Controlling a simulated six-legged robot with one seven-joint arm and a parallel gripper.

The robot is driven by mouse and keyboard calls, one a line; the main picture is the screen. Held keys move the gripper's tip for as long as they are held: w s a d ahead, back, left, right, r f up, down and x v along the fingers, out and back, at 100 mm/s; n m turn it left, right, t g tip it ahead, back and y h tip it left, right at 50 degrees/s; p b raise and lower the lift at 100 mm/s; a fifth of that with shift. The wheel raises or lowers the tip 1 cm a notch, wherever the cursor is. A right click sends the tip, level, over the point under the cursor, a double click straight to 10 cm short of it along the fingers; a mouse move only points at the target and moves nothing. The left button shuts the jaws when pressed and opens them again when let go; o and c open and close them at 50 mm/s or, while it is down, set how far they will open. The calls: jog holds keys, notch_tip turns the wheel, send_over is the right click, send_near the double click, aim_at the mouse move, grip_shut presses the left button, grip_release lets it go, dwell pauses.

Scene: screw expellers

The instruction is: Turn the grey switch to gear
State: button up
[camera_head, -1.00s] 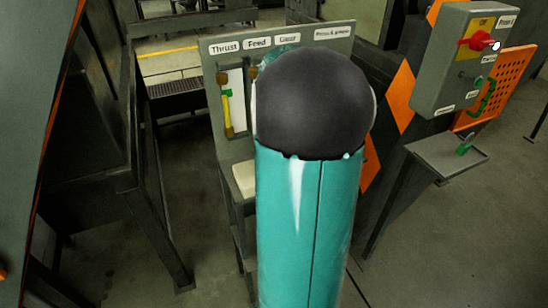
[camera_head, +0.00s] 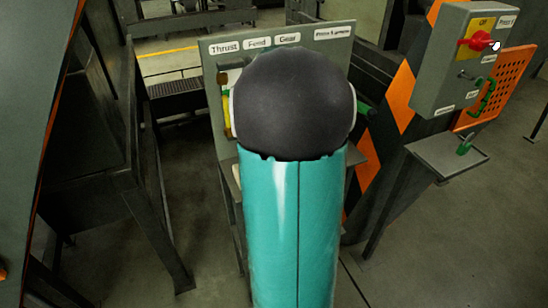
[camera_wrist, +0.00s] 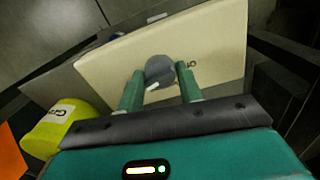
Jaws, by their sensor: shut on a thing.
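The grey switch (camera_wrist: 157,68) is a round knob with a white mark, set on a cream plate (camera_wrist: 222,35) in the wrist view. My gripper (camera_wrist: 160,78) has its two green fingers on either side of the knob and is shut on it. Dark lettering on the plate is partly covered by the right finger. In the head view, my teal arm hides the switch and the gripper. The grey panel (camera_head: 212,50) behind it carries labels, among them the Gear label (camera_head: 288,38).
A yellow-green rounded object (camera_wrist: 55,128) with a white label is close at left in the wrist view. In the head view, a grey control box (camera_head: 450,65) with a red switch (camera_head: 478,42) stands right, above a small shelf (camera_head: 440,160).

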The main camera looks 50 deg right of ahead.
dwell(0.4)
jog(key=o, duration=1)
jog(key=shift+r, duration=0.1)
notch_tip(320, 180, up, 14)
jog(key=shift+f, duration=0.15)
